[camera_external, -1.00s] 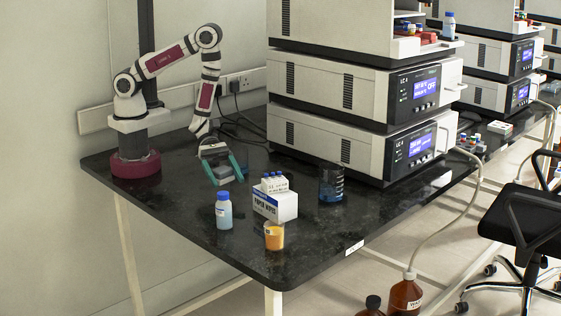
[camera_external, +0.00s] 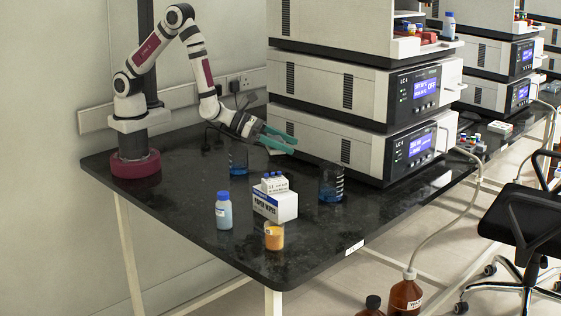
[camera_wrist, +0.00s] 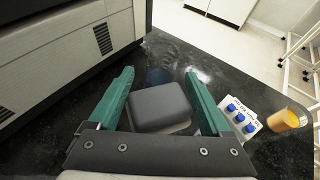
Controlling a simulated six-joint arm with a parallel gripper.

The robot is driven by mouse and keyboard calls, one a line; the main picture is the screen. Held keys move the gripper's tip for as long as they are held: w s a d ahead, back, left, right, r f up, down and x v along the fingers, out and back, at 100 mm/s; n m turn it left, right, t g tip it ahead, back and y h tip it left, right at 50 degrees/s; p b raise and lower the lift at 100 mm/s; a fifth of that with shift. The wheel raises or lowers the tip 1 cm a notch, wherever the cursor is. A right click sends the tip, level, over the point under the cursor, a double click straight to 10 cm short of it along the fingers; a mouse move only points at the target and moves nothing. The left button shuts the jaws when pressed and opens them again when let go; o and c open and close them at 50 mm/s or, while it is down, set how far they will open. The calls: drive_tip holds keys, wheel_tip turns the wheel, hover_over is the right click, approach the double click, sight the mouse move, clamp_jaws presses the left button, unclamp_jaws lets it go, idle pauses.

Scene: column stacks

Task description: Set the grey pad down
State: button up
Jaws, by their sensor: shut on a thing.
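The grey pad (camera_wrist: 160,105) shows in the wrist view between the two green fingers of my gripper (camera_external: 284,141). It is a dark grey block with rounded corners and a lighter lower edge. My gripper is shut on it. In the external view the gripper is raised above the black bench, in front of the instrument stack, with its fingers pointing right and tilted. The pad is hard to make out there among the fingers.
Another beaker (camera_external: 238,157) stands behind left. A blue-capped bottle (camera_external: 223,210) and an orange jar (camera_external: 274,236) stand near the front. The bench's left (camera_external: 170,195) is clear.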

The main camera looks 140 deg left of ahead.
drive_tip(key=shift+r+n+g+y, duration=0.15)
drive_tip(key=shift+n+g+y, duration=0.65)
drive_tip(key=shift+n+y, duration=0.15)
drive_tip(key=n+g, duration=0.1)
drive_tip(key=s+d+f+n+g+y, duration=0.1)
drive_tip(key=s+n+g+y, duration=0.1)
drive_tip(key=n, duration=0.1)
drive_tip(key=shift+s+d+f+g+y, duration=0.2)
drive_tip(key=shift+d+g+y, duration=0.05)
drive_tip(key=shift+d+g, duration=0.05)
drive_tip(key=shift+s+d+f+n+g, duration=0.1)
drive_tip(key=shift+s+f+n+g, duration=0.1)
drive_tip(key=shift+n+g, duration=0.1)
hover_over(298, 179)
drive_tip(key=f, duration=0.6)
drive_tip(key=shift+d+f, duration=0.25)
drive_tip(key=shift+d, duration=0.15)
drive_tip(key=shift+a+f, duration=0.2)
drive_tip(key=shift+f, duration=0.95)
drive_tip(key=shift+a+f, duration=0.2)
drive_tip(key=shift+f, duration=0.9)
drive_tip(key=o, duration=1.2)
drive_tip(key=shift+f, duration=0.1)
drive_tip(key=shift+c, duration=0.2)
